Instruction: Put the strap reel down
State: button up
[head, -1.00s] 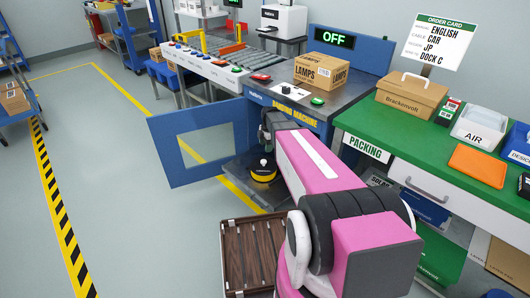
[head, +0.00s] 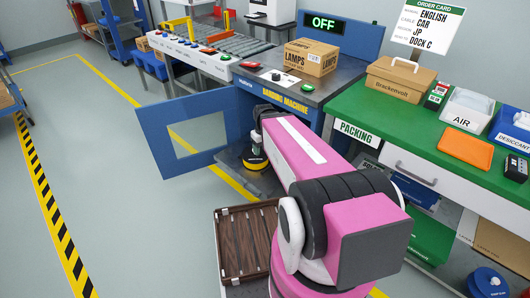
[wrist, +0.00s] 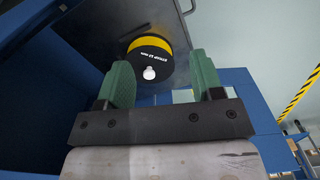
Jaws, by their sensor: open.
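The strap reel (head: 255,160) is a black and yellow round reel inside the low open bay of the banding machine (head: 290,101). In the wrist view the strap reel (wrist: 150,50) rests on a dark grey plate, with its white knob facing my gripper. My gripper (wrist: 162,78) is open, its two green fingers apart, with the knob seen between them. No finger visibly clamps the reel. In the head view my gripper (head: 258,138) is at the reel and partly hidden by my pink arm.
The machine's blue door (head: 185,132) stands open to the left. A carton of lamps (head: 311,60) sits on the machine top. A green packing bench (head: 400,120) is at right, with a blue reel (head: 488,282) on the floor below. A brown slatted case (head: 243,243) is near me.

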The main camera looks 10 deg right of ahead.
jog(key=s+m, duration=0.2)
jog(key=s+r+m, duration=0.1)
jog(key=s+m, duration=0.1)
jog(key=shift+r, duration=0.1)
dwell(1.0)
